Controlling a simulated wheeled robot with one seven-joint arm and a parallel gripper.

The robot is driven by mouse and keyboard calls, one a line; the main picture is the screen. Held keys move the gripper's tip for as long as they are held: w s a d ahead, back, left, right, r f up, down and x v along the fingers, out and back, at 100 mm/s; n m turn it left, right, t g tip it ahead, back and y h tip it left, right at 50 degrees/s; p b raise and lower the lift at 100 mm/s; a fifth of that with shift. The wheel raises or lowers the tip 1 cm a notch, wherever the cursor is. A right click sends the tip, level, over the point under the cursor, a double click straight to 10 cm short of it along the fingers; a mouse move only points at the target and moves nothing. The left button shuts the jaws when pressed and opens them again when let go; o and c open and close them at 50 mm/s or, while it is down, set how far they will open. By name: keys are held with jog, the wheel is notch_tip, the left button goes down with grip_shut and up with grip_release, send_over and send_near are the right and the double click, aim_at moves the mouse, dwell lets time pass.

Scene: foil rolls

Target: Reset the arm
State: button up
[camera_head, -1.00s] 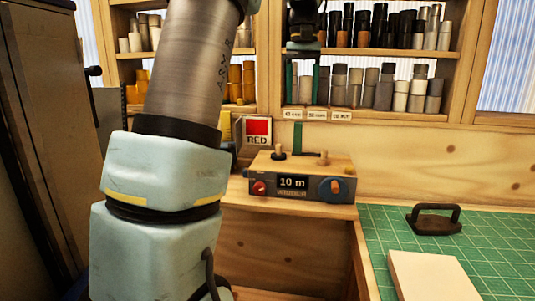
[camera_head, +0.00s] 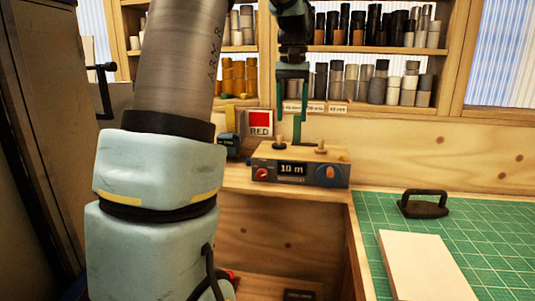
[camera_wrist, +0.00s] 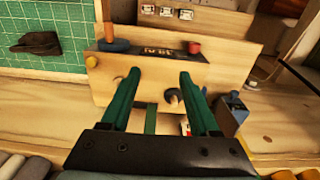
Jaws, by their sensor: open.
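My gripper (camera_head: 293,98) hangs fingers-down in the head view, in front of the shelves and above the wooden box with the "10 m" display (camera_head: 299,166). Its two green fingers are apart. In the wrist view my gripper (camera_wrist: 158,82) also shows spread fingers with nothing held between them. The same box (camera_wrist: 140,80) lies beyond the fingertips there, with pegs and knobs on it. A gap seems to separate fingers and box, but its size is hard to tell.
Shelves of rolls (camera_head: 382,85) stand behind my gripper. A RED sign (camera_head: 260,123) stands beside the box. At right, a green cutting mat (camera_head: 385,219) bears a black handled weight (camera_head: 424,204) and a pale board (camera_head: 422,266). A dark cabinet (camera_head: 45,130) stands at left.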

jog(key=s+a+f, duration=0.6)
jog(key=s+f, duration=0.2)
jog(key=f, duration=0.2)
jog(key=s+a+f+t, duration=0.1)
jog(key=s+a+f, duration=0.6)
jog(key=s+f, duration=0.2)
jog(key=shift+s+f+n, duration=0.25)
jog(key=shift+f+n, duration=0.15)
jog(key=shift+f, duration=0.5)
jog(key=shift+c, duration=0.3)
dwell(0.6)
